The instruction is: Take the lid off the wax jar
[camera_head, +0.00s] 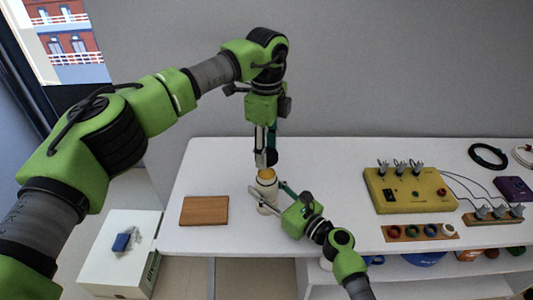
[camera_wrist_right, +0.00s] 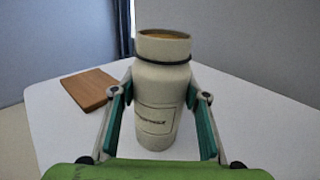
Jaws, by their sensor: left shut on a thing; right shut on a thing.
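The wax jar (camera_wrist_right: 158,100) is a pale, upright jar with a dark ring around its neck and a small label. It stands on the white table and also shows in the head view (camera_head: 267,188). Its top is open, with tan wax (camera_wrist_right: 163,34) showing inside the rim. My right gripper (camera_wrist_right: 163,95) is shut on the jar's body, one finger on each side. My left gripper (camera_head: 266,157) points down just above the jar, apart from it. It is shut on a small dark thing, apparently the lid (camera_head: 271,157), partly hidden by the fingers.
A brown wooden board (camera_head: 204,210) lies left of the jar on the white table (camera_head: 330,180). A yellow box with knobs (camera_head: 410,191), a strip of round pieces (camera_head: 420,232) and a black ring (camera_head: 488,157) are on the right. A white box (camera_head: 118,255) stands beside the table.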

